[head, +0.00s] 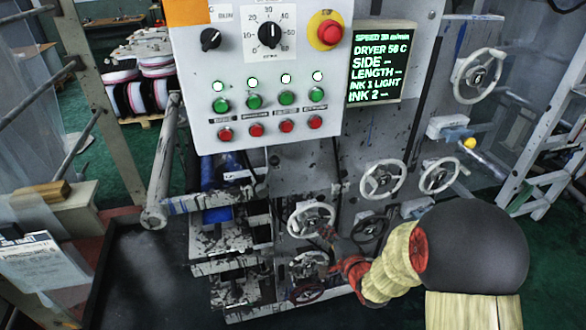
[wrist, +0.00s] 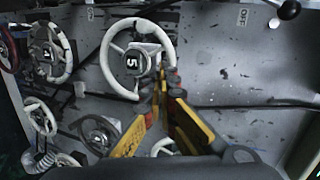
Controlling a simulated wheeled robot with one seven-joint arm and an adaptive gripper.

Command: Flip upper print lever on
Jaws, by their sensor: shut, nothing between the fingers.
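My gripper (head: 330,238) is low in front of the grey machine face in the head view, by a white handwheel (head: 310,219). In the wrist view its yellow fingers (wrist: 166,84) are shut and empty. Their tips overlap the lower right rim of the handwheel marked 5 (wrist: 132,62); I cannot tell whether they touch it. A dark ball-ended lever (wrist: 288,9) enters at the top right of the wrist view, cut off by the frame edge, apart from my fingers. An OFF label (wrist: 243,18) is left of it. I cannot tell whether this is the upper print lever.
Several more handwheels stick out around my gripper, such as one at centre right (head: 382,180). A control box (head: 265,105) with buttons and a display (head: 380,63) hang above. A white ladder (head: 545,165) stands at right. A roller bar (head: 160,165) is at left.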

